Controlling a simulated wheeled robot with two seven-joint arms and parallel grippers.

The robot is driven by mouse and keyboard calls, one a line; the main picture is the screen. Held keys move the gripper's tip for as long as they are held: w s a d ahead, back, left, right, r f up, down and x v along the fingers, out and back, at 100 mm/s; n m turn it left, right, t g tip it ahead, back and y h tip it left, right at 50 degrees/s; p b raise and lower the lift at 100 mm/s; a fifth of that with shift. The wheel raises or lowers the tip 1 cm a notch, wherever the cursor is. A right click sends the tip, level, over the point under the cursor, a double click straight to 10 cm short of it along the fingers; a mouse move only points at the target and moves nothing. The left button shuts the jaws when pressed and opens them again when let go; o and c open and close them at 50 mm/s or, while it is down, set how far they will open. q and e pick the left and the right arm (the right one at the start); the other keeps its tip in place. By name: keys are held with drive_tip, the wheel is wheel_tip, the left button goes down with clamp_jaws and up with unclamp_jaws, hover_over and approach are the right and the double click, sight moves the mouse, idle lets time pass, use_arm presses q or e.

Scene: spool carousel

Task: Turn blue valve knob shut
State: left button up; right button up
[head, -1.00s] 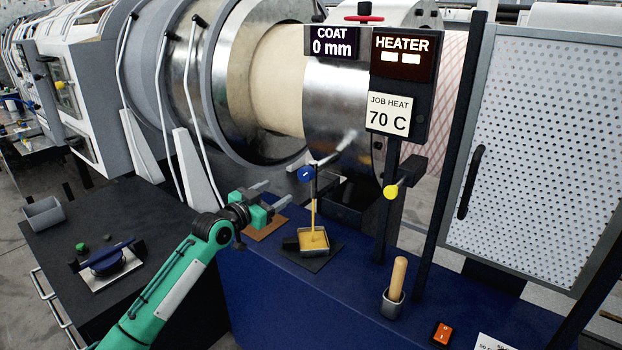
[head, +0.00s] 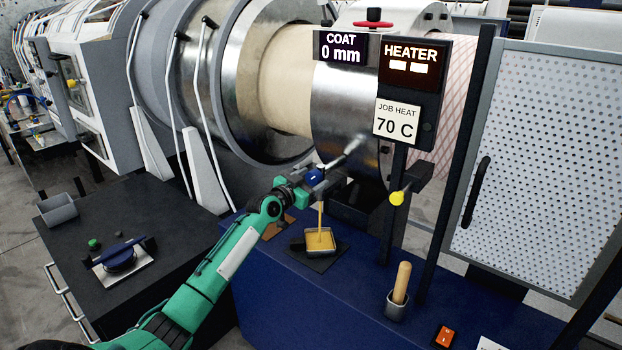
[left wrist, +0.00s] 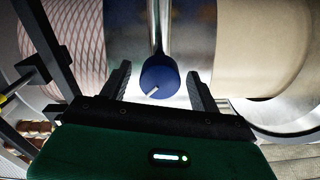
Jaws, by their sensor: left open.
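The blue valve knob (head: 315,176) is on a metal pipe in front of the big steel drum. It also shows in the left wrist view as a round blue knob (left wrist: 158,76) with a pale mark on its face. My left gripper (head: 318,172) is at the knob, with its fingers open on both sides of it. In the left wrist view, gaps show between the knob and the fingers of the gripper (left wrist: 157,82). Amber liquid (head: 320,218) runs down below the knob into a small tray (head: 320,252). My right gripper is not in view.
A yellow knob (head: 397,198) sticks out to the right of the blue one. A wooden-handled tool (head: 401,283) stands in a cup on the blue bench (head: 290,300).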

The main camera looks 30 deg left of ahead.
use_arm(q)
drive_tip(key=shift+w, duration=0.1)
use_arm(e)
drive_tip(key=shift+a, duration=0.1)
use_arm(q)
drive_tip(key=c, duration=1)
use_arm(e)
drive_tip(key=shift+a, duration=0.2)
